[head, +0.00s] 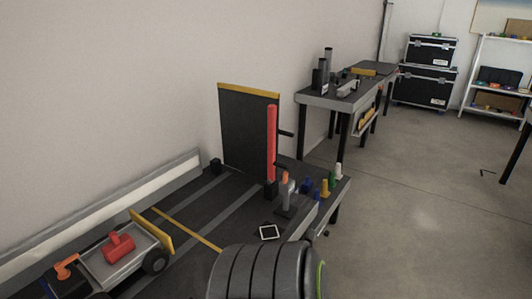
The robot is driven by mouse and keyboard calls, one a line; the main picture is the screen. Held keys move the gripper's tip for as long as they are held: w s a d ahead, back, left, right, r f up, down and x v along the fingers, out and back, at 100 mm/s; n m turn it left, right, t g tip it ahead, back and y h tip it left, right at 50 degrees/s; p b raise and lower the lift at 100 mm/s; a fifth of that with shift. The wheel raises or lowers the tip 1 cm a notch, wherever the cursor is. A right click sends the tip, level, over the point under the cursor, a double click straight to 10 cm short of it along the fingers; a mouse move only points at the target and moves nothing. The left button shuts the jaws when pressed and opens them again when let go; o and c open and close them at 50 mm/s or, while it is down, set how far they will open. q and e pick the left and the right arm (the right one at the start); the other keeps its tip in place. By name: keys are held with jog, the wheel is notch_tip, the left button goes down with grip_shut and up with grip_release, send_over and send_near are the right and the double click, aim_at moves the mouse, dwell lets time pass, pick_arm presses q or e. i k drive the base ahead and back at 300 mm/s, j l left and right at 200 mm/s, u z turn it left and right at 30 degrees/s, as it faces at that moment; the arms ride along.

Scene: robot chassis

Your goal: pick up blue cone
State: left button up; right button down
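A small blue piece (307,184), which looks like the blue cone, stands near the right end of the dark workbench (215,205) in the head view. It is in a group with a yellow cone (325,188), a green cone (332,179) and a white cone (338,170). Another small blue spot (317,195) shows just in front of the yellow cone; I cannot tell what it is. Neither of my grippers is in view.
A tall red bar (271,142) and a grey upright tool with an orange top (285,190) stand left of the cones. A second table (322,99) stands behind. Floor at right is open.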

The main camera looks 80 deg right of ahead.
aim_at(317, 195)
jog(key=k+l+z, duration=0.1)
jog(key=z, duration=0.3)
jog(key=k+l+z, duration=0.2)
jog(key=z, duration=0.2)
jog(key=k+l+z, duration=0.2)
jog(key=z, duration=0.2)
jog(key=k+l+z, duration=0.1)
jog(key=l+z, duration=0.15)
jog(key=z, duration=0.15)
jog(key=k+l, duration=0.15)
jog(key=l, duration=0.35)
jog(key=k+l+z, duration=0.15)
jog(key=l, duration=0.4)
jog(key=k+l, duration=0.1)
jog(key=l, duration=0.4)
jog(key=k+l+z, duration=0.15)
jog(key=l, duration=0.4)
